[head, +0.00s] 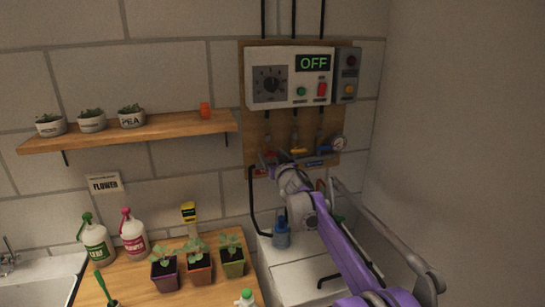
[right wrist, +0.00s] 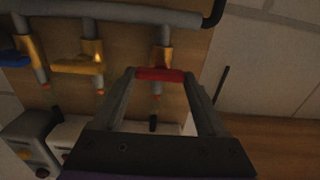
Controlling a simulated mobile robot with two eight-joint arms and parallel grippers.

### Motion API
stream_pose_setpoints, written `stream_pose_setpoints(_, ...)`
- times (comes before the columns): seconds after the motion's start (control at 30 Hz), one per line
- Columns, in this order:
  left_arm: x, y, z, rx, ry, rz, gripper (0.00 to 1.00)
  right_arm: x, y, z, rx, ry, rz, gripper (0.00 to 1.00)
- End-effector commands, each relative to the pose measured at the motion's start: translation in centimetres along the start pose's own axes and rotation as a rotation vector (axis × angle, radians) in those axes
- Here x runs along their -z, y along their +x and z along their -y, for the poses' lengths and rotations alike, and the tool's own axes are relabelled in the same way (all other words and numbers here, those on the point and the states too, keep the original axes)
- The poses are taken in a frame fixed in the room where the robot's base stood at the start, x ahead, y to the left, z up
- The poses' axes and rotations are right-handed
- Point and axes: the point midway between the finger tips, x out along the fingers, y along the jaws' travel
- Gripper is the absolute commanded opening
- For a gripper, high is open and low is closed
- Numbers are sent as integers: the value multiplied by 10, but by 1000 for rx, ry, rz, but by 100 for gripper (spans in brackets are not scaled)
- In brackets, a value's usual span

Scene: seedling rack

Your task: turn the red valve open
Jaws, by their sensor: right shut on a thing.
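The red valve handle (right wrist: 160,74) shows in the right wrist view, lying across its pipe (right wrist: 163,45) on the wooden board. My right gripper (right wrist: 160,79) has one finger at each end of the handle and is shut on it. In the head view my right gripper (head: 269,162) reaches the leftmost of the three valves, and its fingers and wrist hide much of the red handle there. My left gripper is in neither view.
Above is a control box (head: 288,77) whose display (head: 313,63) reads OFF. Potted seedlings (head: 198,267) stand on the wooden bench at lower left.

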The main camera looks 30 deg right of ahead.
Motion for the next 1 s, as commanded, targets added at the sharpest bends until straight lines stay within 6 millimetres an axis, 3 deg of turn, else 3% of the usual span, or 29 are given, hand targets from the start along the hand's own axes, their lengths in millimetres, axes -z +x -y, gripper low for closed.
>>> stream_pose_setpoints(0.37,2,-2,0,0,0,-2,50,0,0,1,0,-215,0,19)
stream_pose_setpoints(1.0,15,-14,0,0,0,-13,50,0,0,3,0,-821,-1,19)
